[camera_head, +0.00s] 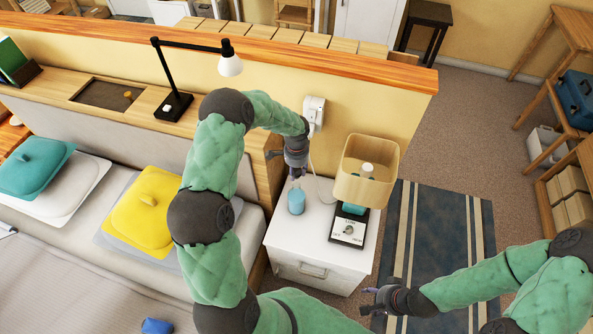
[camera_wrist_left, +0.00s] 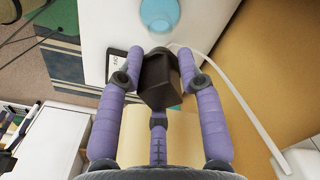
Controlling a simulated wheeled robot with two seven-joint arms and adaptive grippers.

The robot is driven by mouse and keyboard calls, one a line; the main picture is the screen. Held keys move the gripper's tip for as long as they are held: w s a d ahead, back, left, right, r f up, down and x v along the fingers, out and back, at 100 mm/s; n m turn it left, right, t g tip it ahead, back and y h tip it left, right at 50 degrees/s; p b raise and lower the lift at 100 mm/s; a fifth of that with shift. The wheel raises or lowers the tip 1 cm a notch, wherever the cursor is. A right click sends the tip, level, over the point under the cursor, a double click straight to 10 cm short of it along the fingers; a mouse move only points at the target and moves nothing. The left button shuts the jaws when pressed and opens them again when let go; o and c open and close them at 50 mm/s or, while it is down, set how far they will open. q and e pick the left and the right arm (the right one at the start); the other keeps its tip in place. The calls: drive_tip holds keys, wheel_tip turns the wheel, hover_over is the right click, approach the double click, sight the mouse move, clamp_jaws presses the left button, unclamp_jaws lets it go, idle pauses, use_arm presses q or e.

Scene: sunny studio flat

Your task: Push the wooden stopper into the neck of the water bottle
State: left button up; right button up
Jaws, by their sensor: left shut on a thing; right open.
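A dark brown, block-like piece (camera_wrist_left: 160,80), which I take for the wooden stopper, sits between the fingers of my left gripper (camera_wrist_left: 160,82) in the left wrist view. That gripper (camera_head: 297,170) is shut on it, raised above the white nightstand. A small blue vessel (camera_head: 296,201), which I take for the water bottle, stands on the nightstand, below the gripper in the head view. It shows at the top edge of the left wrist view (camera_wrist_left: 160,12), apart from the held piece. Its neck is not clear. My right gripper (camera_head: 372,299) is open and empty, low beyond the nightstand's front.
On the white nightstand (camera_head: 290,240), a lamp with a wooden shade (camera_head: 367,172) and a dial device (camera_head: 348,231) stand right of the bottle. A white plug (camera_head: 314,110) with a cord is on the yellow wall. A bed lies left; a striped rug (camera_head: 450,220) lies right.

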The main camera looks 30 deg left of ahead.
use_arm(q)
drive_tip(key=b, duration=0.4)
hover_over(297, 183)
drive_tip(key=s, duration=0.1)
drive_tip(key=shift+s+d+f, duration=0.1)
drive_tip(key=shift+d+f, duration=0.05)
drive_tip(key=shift+f, duration=1.25)
drive_tip(key=shift+s+d+f, duration=0.1)
drive_tip(key=shift+f, duration=1.25)
drive_tip(key=shift+f+b, duration=1.5)
drive_tip(key=shift+b, duration=0.2)
idle(1.4)
drive_tip(key=shift+s+d+f, duration=0.1)
drive_tip(key=shift+s+f, duration=0.05)
drive_tip(key=shift+f, duration=0.05)
drive_tip(key=shift+c, duration=0.3)
idle(0.5)
drive_tip(key=o, duration=1)
